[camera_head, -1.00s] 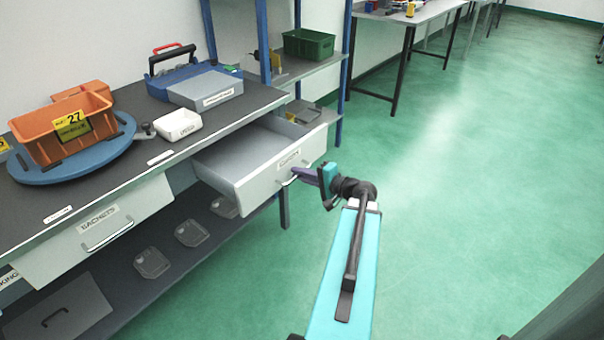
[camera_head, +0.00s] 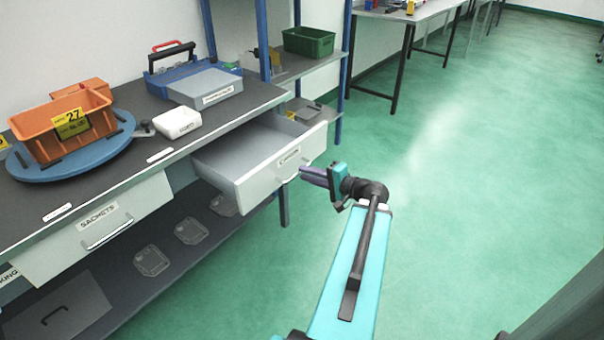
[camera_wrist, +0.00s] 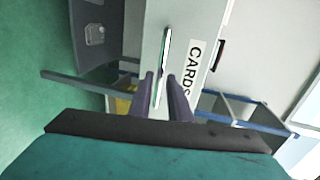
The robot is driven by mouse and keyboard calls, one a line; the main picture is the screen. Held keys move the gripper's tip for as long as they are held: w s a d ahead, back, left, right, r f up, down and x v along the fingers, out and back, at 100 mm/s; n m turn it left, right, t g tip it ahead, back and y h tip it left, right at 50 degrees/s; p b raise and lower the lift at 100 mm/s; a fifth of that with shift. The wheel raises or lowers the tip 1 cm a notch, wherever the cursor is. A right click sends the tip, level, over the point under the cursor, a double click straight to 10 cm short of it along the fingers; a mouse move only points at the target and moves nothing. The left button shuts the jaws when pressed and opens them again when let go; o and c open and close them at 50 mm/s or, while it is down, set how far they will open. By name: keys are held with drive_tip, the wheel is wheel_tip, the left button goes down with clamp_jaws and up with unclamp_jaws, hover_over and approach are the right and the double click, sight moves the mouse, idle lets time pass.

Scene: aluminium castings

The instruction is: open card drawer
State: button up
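The card drawer (camera_head: 262,190) is pulled well out from under the worktop, its inside visible and empty. Its pale front carries a CARDS label, which is sideways in the wrist view (camera_wrist: 194,70). The bar handle (camera_wrist: 165,55) is on that front. My gripper (camera_head: 304,172) is just in front of the handle, at the drawer's right in the head view. In the wrist view the two purple fingers (camera_wrist: 161,80) are apart, with the handle's line showing between and beyond them. The fingers do not appear clamped on it.
A closed sachets drawer (camera_head: 97,229) is to the left. A blue-post shelf (camera_head: 341,75) stands behind. Green floor is free on the right.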

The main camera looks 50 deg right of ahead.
drive_tip(key=p+v, duration=0.4)
drive_tip(key=v, duration=0.6)
drive_tip(key=shift+s, duration=0.1)
idle(0.6)
